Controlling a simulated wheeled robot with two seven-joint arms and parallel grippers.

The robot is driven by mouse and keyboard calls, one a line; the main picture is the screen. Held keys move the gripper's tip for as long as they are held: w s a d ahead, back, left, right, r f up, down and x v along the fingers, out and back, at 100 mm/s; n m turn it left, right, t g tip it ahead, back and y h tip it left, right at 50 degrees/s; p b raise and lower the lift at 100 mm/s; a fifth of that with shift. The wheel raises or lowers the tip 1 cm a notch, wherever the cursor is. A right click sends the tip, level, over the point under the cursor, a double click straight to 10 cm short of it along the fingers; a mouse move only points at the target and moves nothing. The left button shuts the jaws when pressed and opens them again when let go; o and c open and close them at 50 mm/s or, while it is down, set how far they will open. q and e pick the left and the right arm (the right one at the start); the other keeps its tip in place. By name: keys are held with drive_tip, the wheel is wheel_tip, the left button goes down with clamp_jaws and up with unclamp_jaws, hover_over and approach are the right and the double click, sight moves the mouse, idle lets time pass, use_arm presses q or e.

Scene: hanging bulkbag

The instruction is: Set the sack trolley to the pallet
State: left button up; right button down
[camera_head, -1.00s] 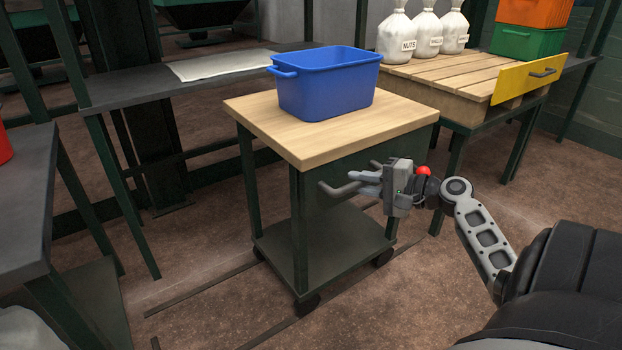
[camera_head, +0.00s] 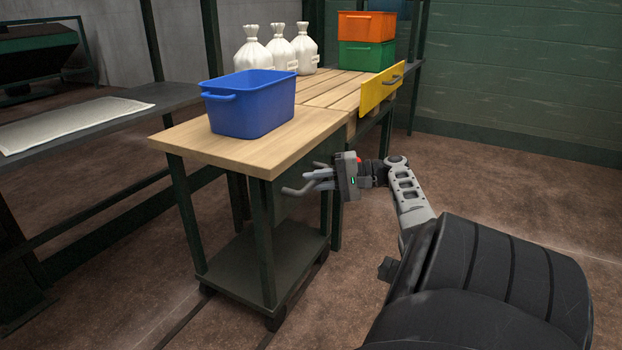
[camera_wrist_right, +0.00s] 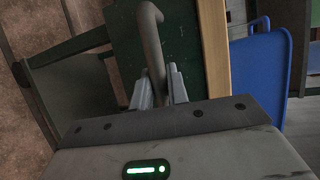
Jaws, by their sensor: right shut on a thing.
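The sack trolley (camera_head: 222,148) is a wheeled cart with a wooden top, green legs and a lower shelf; a blue tub (camera_head: 250,104) stands on it. The slatted pallet (camera_head: 335,90) lies on a stand right behind the trolley. The trolley top's far edge seems to meet the pallet; I cannot tell if a gap is left. My right gripper (camera_head: 320,181) is shut on the trolley's grey bar handle (camera_head: 294,191). In the right wrist view the fingers (camera_wrist_right: 158,80) sit on either side of the handle (camera_wrist_right: 149,30). My left gripper is out of view.
White sacks (camera_head: 279,48) and stacked orange (camera_head: 366,27) and green (camera_head: 365,56) crates stand on the pallet. A yellow panel with a handle (camera_head: 379,91) is at its near right side. A dark bench (camera_head: 135,110) with a pale sheet runs along the left. Floor at right is open.

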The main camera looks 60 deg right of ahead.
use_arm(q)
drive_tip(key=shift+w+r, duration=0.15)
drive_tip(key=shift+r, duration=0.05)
use_arm(e)
drive_tip(key=shift+w+d+r, duration=0.15)
drive_tip(key=shift+d+r, duration=0.05)
drive_tip(key=shift+d, duration=0.15)
drive_tip(key=c, duration=1.4)
unclamp_jaws()
drive_tip(key=shift+f, duration=0.1)
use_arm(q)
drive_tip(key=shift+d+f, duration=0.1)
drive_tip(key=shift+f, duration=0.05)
use_arm(e)
drive_tip(key=shift+o, duration=0.2)
